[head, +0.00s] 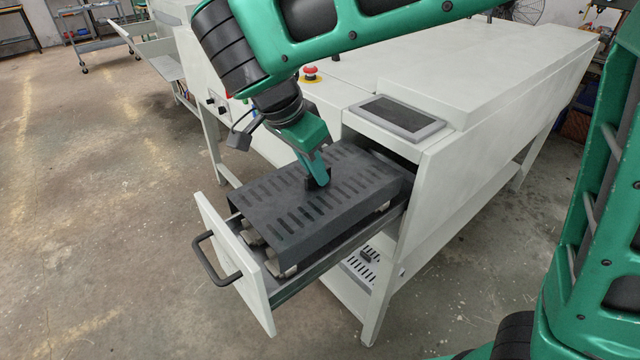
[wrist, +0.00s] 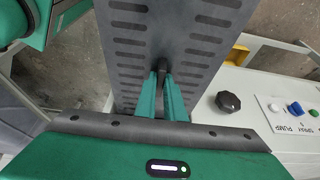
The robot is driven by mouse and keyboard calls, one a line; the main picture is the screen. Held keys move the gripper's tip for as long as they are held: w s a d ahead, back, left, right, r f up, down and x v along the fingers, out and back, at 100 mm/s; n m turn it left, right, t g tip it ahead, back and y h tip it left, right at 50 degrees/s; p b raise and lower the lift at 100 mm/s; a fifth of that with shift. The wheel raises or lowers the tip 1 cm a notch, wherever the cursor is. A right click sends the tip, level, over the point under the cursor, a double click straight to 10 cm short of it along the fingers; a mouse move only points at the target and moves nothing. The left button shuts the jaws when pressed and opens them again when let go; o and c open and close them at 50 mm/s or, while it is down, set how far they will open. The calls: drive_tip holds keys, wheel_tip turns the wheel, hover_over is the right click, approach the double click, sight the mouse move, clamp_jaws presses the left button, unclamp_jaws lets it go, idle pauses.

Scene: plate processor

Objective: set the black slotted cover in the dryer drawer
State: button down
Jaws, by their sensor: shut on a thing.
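The black slotted cover (head: 285,212) is over the open dryer drawer (head: 232,262) in the head view. It lies nearly level, with grey-white parts showing under its edges inside the drawer. I cannot tell whether it rests on them or hangs just above. My gripper (head: 317,182) comes down from above and is shut on the knob at the cover's middle. In the wrist view my gripper (wrist: 164,76) has both green fingers on the dark knob, and the slotted cover (wrist: 130,50) runs up the picture behind them. The fingers hide part of the knob.
The drawer's black handle (head: 212,262) sticks out at the front left. The white machine (head: 440,150) with a dark screen (head: 398,117) stands directly behind and right. A red stop button (head: 310,71) is on top. A lower shelf (head: 350,285) holds a small slotted part (head: 361,265). The floor at left is clear.

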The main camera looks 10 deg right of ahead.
sight(314, 185)
drive_tip(key=shift+f, duration=2)
drive_tip(key=shift+f, duration=0.3)
drive_tip(key=c, duration=1.8)
unclamp_jaws()
drive_tip(key=shift+c, duration=0.2)
drive_tip(key=v, duration=1.2)
drive_tip(key=shift+r, duration=0.35)
drive_tip(key=shift+d, duration=0.1)
